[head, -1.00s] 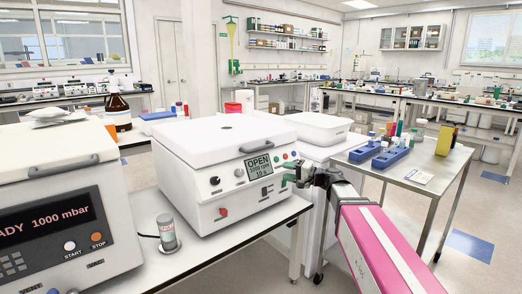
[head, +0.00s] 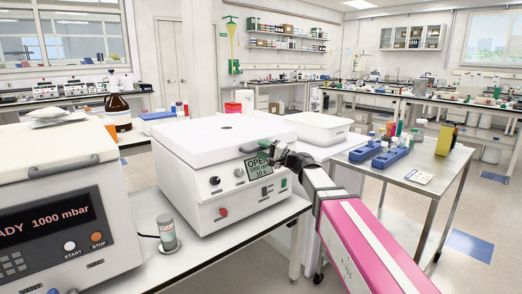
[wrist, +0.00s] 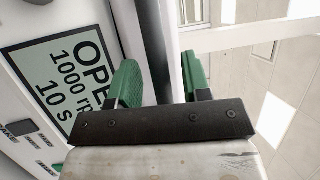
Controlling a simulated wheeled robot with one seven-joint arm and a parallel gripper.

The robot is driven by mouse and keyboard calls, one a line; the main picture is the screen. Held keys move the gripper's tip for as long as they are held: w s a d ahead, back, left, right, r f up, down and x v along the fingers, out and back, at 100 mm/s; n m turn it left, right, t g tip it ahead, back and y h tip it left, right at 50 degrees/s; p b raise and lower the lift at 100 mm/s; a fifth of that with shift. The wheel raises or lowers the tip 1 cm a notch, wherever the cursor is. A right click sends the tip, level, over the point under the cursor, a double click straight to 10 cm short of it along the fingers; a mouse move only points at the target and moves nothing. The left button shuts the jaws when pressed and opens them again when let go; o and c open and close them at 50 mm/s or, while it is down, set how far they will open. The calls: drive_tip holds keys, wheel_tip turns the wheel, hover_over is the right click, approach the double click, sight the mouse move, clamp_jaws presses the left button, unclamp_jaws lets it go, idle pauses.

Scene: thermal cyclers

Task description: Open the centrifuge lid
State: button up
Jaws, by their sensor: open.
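The centrifuge (head: 205,195) is a white box on the bench, with a display reading OPEN, 1000 rpm and 10 s. Its white lid (head: 200,138) lies flat and shut. A grey handle (head: 250,150) runs along the lid's front edge, its right end partly hidden by my gripper (head: 273,153). My gripper is open at the handle's right part, in front of the display's upper right. In the wrist view, the green fingers stand either side of a grey bar (wrist: 156,45), which looks like the handle. I cannot tell whether they touch it. The display (wrist: 70,85) is at left there.
A white tray (head: 318,128) is behind right. A metal cart (head: 400,170) with blue racks stands at right, near my arm.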

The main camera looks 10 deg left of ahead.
drive_tip(key=shift+w+a+r, duration=0.1)
drive_tip(key=shift+a, duration=0.35)
clamp_jaws()
drive_tip(key=shift+r, duration=0.1)
